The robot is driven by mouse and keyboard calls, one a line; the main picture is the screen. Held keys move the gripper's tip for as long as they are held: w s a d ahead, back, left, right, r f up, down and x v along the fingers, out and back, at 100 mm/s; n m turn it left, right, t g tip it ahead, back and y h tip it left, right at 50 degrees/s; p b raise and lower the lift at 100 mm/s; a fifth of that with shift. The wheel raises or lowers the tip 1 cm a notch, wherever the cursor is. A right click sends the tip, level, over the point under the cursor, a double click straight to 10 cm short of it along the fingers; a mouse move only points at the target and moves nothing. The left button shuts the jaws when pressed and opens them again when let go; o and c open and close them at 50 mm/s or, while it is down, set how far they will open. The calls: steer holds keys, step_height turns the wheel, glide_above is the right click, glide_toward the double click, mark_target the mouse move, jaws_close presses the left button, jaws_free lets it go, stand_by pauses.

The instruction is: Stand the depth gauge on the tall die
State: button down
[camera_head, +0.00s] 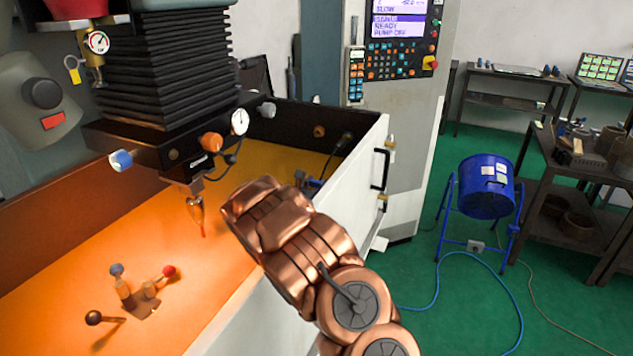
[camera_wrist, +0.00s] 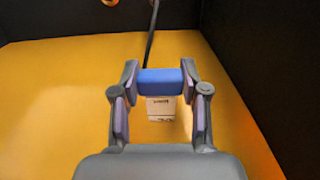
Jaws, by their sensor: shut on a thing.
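In the wrist view my gripper (camera_wrist: 160,83) is shut on a blue bar (camera_wrist: 160,76). A pale block with dark lettering (camera_wrist: 161,107) shows just under the bar; I cannot tell whether it is part of it. The blue bar may be the depth gauge, but its full shape is hidden. In the head view my gripper (camera_head: 304,181) is mostly hidden behind my copper-coloured arm, over the far right of the orange tray. I cannot clearly pick out the tall die in either view.
The orange machine tray (camera_head: 120,225) has dark and white walls. A fixture with blue (camera_head: 116,270) and red (camera_head: 168,271) knobs and a black-ball lever (camera_head: 93,317) sits front left. A spindle tool (camera_head: 196,212) hangs over the middle. Bare tray lies around them.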

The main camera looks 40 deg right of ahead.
steer(key=shift+f+b, duration=0.5)
steer(key=shift+f, duration=0.05)
stand_by(0.4)
steer(key=c, duration=0.5)
jaws_free()
steer(key=v, duration=1.2)
